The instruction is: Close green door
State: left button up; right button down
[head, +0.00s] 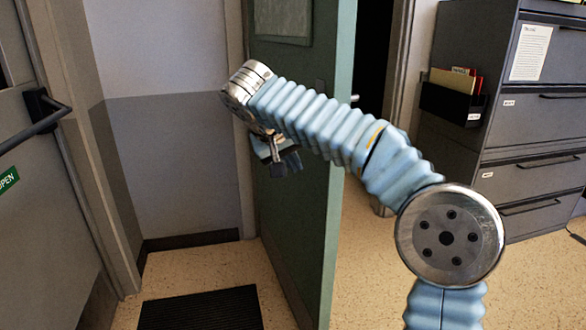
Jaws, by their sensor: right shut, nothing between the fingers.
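The green door (306,216) stands ajar in the middle of the head view, seen at a steep angle, with its near edge toward me. A dark doorway gap shows to the right of its upper part. My right arm comes in from the lower right and reaches across the front of the door. My right gripper (281,163) is at the door's left part, low under the wrist, shut and empty. It overlaps the door face in the picture; I cannot tell whether it touches. Part of the door is hidden behind my arm. My left gripper is not in view.
A grey door with a dark push bar (40,112) stands at the left. A black floor mat (201,309) lies in front of the grey wall. Grey filing cabinets (535,130) with a black folder holder (452,104) stand at the right. Speckled floor is clear between door and cabinets.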

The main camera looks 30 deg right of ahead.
send_near(326, 188)
notch_tip(326, 188, down, 3)
jog(key=w+a, duration=0.2)
jog(key=shift+s+d+f, duration=0.1)
jog(key=shift+d+f, duration=0.1)
jog(key=shift+d, duration=0.85)
jog(key=shift+s+d+f, duration=0.1)
jog(key=shift+d+f, duration=0.15)
jog(key=shift+d, duration=0.8)
